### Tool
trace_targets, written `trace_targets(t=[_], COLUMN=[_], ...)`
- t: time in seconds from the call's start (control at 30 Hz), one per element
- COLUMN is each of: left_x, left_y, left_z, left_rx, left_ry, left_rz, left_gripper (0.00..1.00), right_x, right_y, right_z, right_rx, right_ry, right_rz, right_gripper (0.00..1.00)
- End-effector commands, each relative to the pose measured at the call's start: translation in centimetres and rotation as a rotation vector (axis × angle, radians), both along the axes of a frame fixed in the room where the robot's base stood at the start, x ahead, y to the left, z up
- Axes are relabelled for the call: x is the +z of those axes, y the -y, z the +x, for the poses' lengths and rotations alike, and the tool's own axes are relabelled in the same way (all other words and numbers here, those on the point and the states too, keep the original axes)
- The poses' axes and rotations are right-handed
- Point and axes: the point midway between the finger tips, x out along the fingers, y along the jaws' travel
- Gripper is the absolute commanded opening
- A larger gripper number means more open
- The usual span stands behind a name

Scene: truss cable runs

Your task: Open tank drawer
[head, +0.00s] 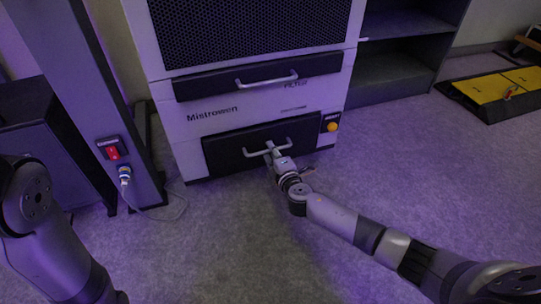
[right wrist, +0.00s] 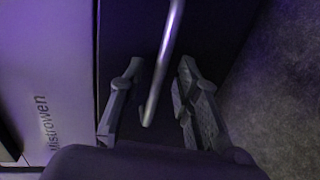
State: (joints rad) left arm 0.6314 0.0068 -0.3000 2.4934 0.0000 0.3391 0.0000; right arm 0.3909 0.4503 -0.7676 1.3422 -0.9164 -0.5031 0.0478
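The tank drawer (head: 222,155) is the lower black front on the white machine, and it looks closed. Its silver bar handle (head: 284,146) crosses the front. My right gripper (head: 271,148) is at the middle of this handle. In the right wrist view the two fingers (right wrist: 155,105) stand apart with the handle bar (right wrist: 166,60) between them. Gaps show on both sides of the bar, so the gripper is open around it and not clamped. My left arm is at the left edge of the head view; its gripper is out of view.
Above is another black drawer (head: 225,83) with its own handle, marked as a filter. A yellow round button (head: 332,127) sits right of the tank drawer. A post with a red switch (head: 113,153) and cable stands left. The floor (head: 230,240) before the machine is clear.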

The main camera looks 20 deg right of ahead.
Motion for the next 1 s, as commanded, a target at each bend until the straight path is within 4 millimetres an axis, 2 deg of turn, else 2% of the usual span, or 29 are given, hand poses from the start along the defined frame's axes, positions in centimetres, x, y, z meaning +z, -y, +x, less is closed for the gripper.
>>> trace_targets(t=[0.13,0.47,0.9,1.0], left_x=[-0.03,0.15,0.13,0.13], left_y=[0.03,0.06,0.08,0.08], left_z=[-0.73,-0.84,-0.84,-0.84], left_rx=[0.000,0.001,0.002,0.001], left_ry=[0.020,0.023,0.023,0.023], left_rz=[0.001,0.001,0.002,0.003], left_gripper=[0.40,0.40,0.40,0.40], right_x=[-0.31,-0.25,-0.26,-0.27], right_y=[-0.06,-0.05,-0.05,-0.05], right_z=[1.16,1.39,1.36,1.35], right_rx=[0.001,0.001,0.000,0.000], right_ry=[0.000,-0.001,0.000,-0.001], right_rz=[0.000,0.000,0.000,0.000], right_gripper=[0.30,0.29,0.00,0.00])
